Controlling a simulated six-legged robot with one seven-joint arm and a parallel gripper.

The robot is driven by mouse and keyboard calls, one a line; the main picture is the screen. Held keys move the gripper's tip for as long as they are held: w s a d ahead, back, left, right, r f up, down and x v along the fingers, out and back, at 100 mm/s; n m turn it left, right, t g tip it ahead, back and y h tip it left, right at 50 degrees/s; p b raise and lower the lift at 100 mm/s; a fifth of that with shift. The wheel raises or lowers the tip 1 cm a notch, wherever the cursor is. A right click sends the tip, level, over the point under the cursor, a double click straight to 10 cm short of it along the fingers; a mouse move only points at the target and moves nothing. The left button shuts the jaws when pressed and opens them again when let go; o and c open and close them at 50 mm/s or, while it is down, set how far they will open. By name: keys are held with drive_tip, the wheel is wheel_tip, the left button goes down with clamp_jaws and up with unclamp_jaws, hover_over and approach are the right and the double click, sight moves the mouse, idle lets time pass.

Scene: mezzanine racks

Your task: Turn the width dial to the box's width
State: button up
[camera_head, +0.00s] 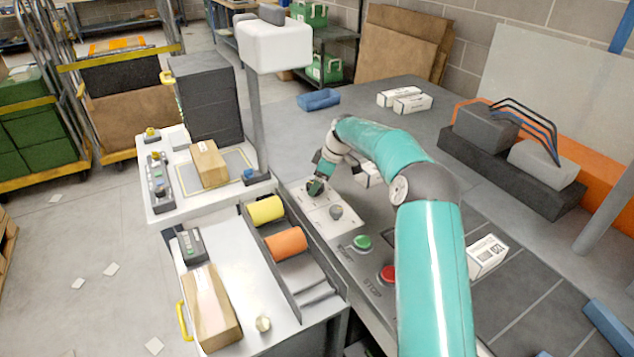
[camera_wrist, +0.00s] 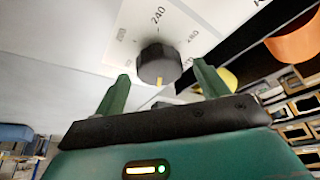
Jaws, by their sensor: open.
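A pale control panel (camera_head: 322,222) carries small dark dials. In the wrist view a dark round dial (camera_wrist: 158,64) shows a yellow mark on its lower edge. The number 240 is printed above it; other scale marks are too blurred to read surely. My gripper (camera_wrist: 162,70) is open, with one green finger to each side of the dial; contact cannot be told. In the head view my gripper (camera_head: 315,188) is over the panel's far left part, and a second dial (camera_head: 336,212) stands nearer. A brown box (camera_head: 208,165) lies on a white table inside a yellow outline.
A green button (camera_head: 362,242) and a red button (camera_head: 389,273) stand nearer on the same bench. Yellow (camera_head: 265,210) and orange (camera_head: 286,243) rolls lie left of the panel. Another brown box (camera_head: 211,310) and several white cartons (camera_head: 487,255) are around.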

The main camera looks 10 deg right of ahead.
drive_tip(key=v, duration=1.3)
drive_tip(key=s+a+r+m+h, duration=0.1)
drive_tip(key=s+a+r+m, duration=0.1)
drive_tip(key=s+r, duration=0.35)
drive_tip(key=s+a+r+m+t+h, duration=0.1)
drive_tip(key=s+a+r+m, duration=0.15)
drive_tip(key=s, duration=0.65)
drive_tip(key=s+a+r+m+h, duration=0.1)
drive_tip(key=s+a+r+h, duration=0.15)
drive_tip(key=s+r, duration=0.35)
drive_tip(key=s+d+f+m+t, duration=0.1)
drive_tip(key=s+f+m, duration=0.2)
drive_tip(key=s, duration=0.9)
drive_tip(key=s+f+m+t, duration=0.1)
drive_tip(key=s+f+m, duration=0.3)
drive_tip(key=s, duration=0.9)
drive_tip(key=shift+d+f+t, duration=0.15)
drive_tip(key=shift+d+t, duration=0.15)
drive_tip(key=shift+d, duration=0.1)
